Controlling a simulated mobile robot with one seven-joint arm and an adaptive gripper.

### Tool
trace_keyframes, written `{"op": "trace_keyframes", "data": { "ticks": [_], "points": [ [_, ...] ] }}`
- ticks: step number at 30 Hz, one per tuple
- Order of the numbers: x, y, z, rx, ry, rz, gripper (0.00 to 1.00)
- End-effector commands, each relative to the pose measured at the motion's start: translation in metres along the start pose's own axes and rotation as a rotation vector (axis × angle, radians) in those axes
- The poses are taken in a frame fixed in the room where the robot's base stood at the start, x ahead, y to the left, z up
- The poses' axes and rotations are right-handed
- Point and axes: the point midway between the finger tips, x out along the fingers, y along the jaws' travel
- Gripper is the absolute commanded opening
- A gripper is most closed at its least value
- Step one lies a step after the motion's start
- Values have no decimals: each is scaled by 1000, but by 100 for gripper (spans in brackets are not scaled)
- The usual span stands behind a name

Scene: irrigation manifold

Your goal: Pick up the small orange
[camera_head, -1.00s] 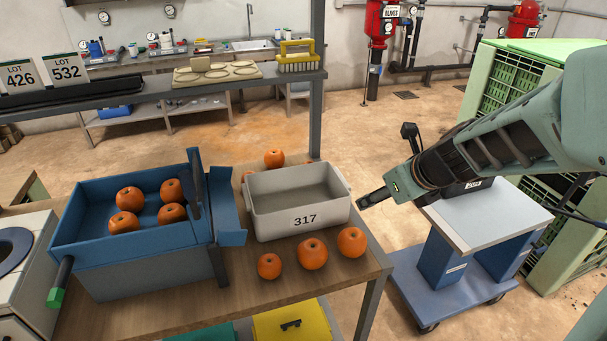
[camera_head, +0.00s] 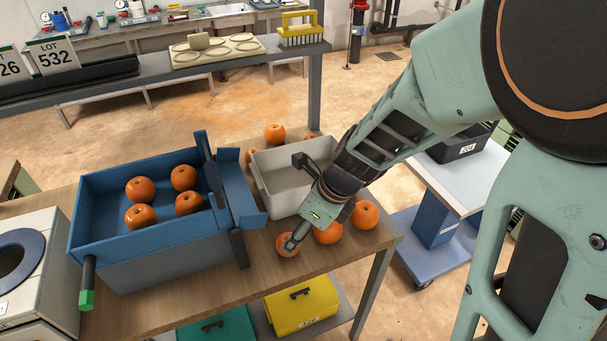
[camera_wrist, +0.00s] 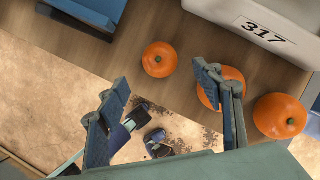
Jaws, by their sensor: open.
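The small orange (camera_head: 283,250) is the leftmost of the three oranges on the wooden table in front of the grey bin. In the head view my gripper (camera_head: 291,243) reaches down over it and hides part of it. In the wrist view the small orange (camera_wrist: 159,60) shows whole, ahead of the open fingers (camera_wrist: 160,78) and roughly centred between them. Nothing is between the fingers. The middle orange (camera_wrist: 234,75) is partly hidden behind the right finger, and the right orange (camera_wrist: 280,116) lies beyond it.
The grey bin (camera_head: 283,201) marked 317 in the wrist view stands close behind the oranges. A blue bin (camera_head: 150,240) with several oranges is to the left. More oranges (camera_head: 274,133) lie behind the grey bin. The table's front edge is near the small orange.

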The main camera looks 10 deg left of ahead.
Motion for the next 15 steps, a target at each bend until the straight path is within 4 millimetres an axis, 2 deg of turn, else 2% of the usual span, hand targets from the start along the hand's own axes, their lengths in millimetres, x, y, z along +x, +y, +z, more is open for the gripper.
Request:
{"op": "trace_keyframes", "data": {
  "ticks": [1, 8, 15],
  "points": [
    [9, 0, -1, -1, 1, 1, 60],
    [26, 0, 0, -1, 1, 0, 60],
    [62, 0, 2, 2, 1, -1, 60]
  ]
}}
